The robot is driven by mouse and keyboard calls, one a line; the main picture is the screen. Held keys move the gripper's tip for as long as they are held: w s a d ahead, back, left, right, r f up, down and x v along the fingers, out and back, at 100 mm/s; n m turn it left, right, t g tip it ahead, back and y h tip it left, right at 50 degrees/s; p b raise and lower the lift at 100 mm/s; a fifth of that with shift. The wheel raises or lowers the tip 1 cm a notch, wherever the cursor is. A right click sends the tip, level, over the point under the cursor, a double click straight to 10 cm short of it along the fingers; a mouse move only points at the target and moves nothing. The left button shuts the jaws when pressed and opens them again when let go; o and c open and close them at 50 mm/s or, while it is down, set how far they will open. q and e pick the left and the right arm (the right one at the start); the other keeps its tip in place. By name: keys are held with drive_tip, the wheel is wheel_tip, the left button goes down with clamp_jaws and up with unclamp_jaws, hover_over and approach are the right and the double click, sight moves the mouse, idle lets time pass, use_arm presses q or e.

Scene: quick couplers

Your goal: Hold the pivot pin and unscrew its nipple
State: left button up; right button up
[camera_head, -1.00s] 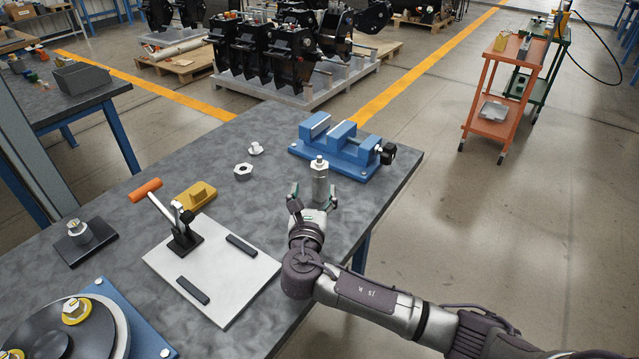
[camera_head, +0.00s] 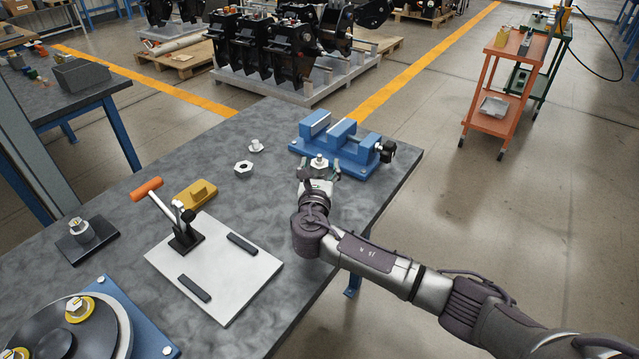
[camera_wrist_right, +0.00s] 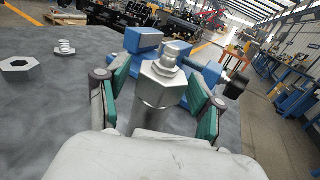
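The pivot pin (camera_wrist_right: 158,92) is a silver cylinder with a hex collar, upright near the blue vise. Its nipple (camera_wrist_right: 171,55) sits on top and also shows in the head view (camera_head: 319,161). My right gripper (camera_head: 319,172) reaches the pin from the near side, its fingers on either side of it. In the right wrist view the right gripper (camera_wrist_right: 160,85) is open, with gaps visible between its green pads and the pin. The gripper hides the pin's lower part. My left gripper is out of view.
A blue vise (camera_head: 345,148) stands just behind the pin. A hex nut (camera_head: 244,168) and small fitting (camera_head: 256,146) lie to the left. A yellow block (camera_head: 196,194), a plate with an orange-handled clamp (camera_head: 222,278) and a fitting on a black base (camera_head: 84,236) are further left.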

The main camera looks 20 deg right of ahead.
clamp_jaws()
drive_tip(key=shift+r, duration=0.15)
drive_tip(key=shift+w+r, duration=0.15)
drive_tip(key=shift+r, duration=0.4)
wheel_tip(320, 180, up, 3)
drive_tip(key=shift+r, duration=0.15)
drive_tip(key=s+d+r, duration=0.6)
drive_tip(key=d+r, duration=0.1)
drive_tip(key=d, duration=0.3)
drive_tip(key=s+a+f+n+y, duration=0.1)
drive_tip(key=s+a+f+y, duration=0.1)
drive_tip(key=s, duration=0.3)
drive_tip(key=s+a+f+n+t+y, duration=0.1)
drive_tip(key=s+a+f+n+y, duration=0.1)
drive_tip(key=s+a, duration=0.3)
drive_tip(key=s+a+f+n+y, duration=0.1)
drive_tip(key=s+a+f+y, duration=0.2)
drive_tip(key=s, duration=0.4)
drive_tip(key=shift+s+a+f+n, duration=0.25)
drive_tip(key=shift+a+f+n, duration=0.05)
drive_tip(key=shift+a+f, duration=0.35)
